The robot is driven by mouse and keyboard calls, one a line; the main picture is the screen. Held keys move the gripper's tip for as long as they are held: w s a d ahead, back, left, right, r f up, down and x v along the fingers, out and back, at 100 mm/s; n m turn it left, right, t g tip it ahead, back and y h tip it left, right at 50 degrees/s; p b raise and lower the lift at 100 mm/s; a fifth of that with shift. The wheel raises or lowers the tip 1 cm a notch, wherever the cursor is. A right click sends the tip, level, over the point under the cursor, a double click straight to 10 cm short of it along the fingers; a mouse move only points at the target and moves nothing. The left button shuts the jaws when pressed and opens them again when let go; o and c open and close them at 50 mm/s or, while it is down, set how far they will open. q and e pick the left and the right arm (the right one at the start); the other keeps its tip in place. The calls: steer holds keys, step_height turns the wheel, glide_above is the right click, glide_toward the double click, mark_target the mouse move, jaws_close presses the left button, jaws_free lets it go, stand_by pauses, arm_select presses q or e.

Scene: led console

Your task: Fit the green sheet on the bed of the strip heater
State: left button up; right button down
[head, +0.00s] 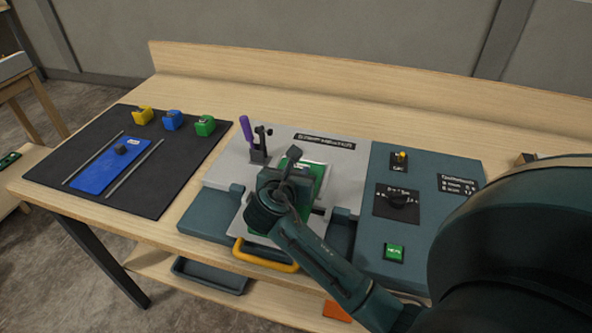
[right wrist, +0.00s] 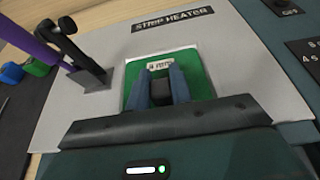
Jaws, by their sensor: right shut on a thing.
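The green sheet (head: 319,172) is over the bed of the strip heater (head: 343,180), mostly hidden by my right arm in the head view. In the right wrist view, the green sheet (right wrist: 199,84) carries a dark knob and a small white label. My right gripper (right wrist: 162,90) is shut on that knob. A pale strip of the bed (right wrist: 131,77) shows along the sheet's left and far edges. I cannot tell whether the sheet rests flat in the bed or is slightly above it. My left gripper is not in view.
A purple-handled clamp (head: 246,130) stands at the heater's back left. A control panel (head: 425,215) lies to the right. A black mat (head: 110,190) at left holds a blue sheet (head: 105,172), two rods and yellow, blue and green blocks. A yellow handle (head: 262,258) sticks out in front.

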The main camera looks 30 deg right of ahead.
stand_by(0.3)
steer(key=c, duration=1.6)
jaws_free()
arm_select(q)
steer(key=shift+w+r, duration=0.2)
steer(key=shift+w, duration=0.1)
arm_select(e)
steer(key=o, duration=0.4)
steer(key=shift+f, duration=0.15)
steer(key=shift+o, duration=0.2)
